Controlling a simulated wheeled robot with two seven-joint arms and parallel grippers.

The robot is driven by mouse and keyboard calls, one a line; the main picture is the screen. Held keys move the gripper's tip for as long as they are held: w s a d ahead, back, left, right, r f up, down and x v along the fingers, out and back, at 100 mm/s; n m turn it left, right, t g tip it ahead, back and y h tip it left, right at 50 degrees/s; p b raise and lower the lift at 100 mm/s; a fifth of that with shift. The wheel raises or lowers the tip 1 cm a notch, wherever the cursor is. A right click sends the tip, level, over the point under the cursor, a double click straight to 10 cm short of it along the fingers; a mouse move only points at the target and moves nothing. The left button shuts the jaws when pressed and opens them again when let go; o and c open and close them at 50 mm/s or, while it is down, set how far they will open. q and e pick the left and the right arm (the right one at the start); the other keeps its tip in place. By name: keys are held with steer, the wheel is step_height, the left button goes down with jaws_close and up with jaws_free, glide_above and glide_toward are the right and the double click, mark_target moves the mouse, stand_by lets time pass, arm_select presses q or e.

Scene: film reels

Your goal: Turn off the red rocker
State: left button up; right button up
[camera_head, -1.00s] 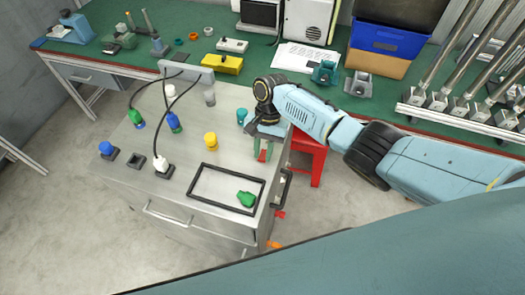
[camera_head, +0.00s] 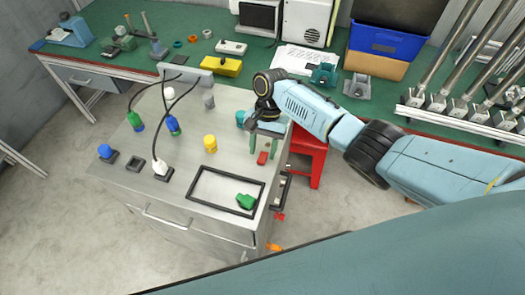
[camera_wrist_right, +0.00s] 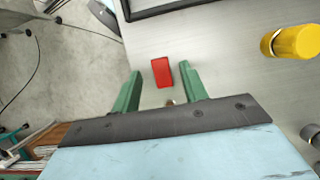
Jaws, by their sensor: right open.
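The red rocker (camera_head: 262,158) is a small red block on the grey metal top of the cabinet (camera_head: 225,165), near its right edge. In the right wrist view the red rocker (camera_wrist_right: 162,72) shows between the two green fingertips, with a gap on each side. My right gripper (camera_head: 264,152) is open and empty, pointing down over the rocker; it also shows in the right wrist view (camera_wrist_right: 160,76). How high the fingertips are above the top is hard to tell. My left gripper is in no view.
A yellow cylinder (camera_head: 210,143) stands left of the rocker. A black frame (camera_head: 190,190) with a green piece (camera_head: 246,201) lies in front. Plugs with black cables stand farther left. A red stool (camera_head: 310,150) is beside the cabinet, and a green workbench (camera_head: 220,50) is behind.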

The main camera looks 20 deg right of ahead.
steer(key=v, duration=1.1)
steer(key=shift+r, duration=0.3)
steer(key=shift+w, duration=0.1)
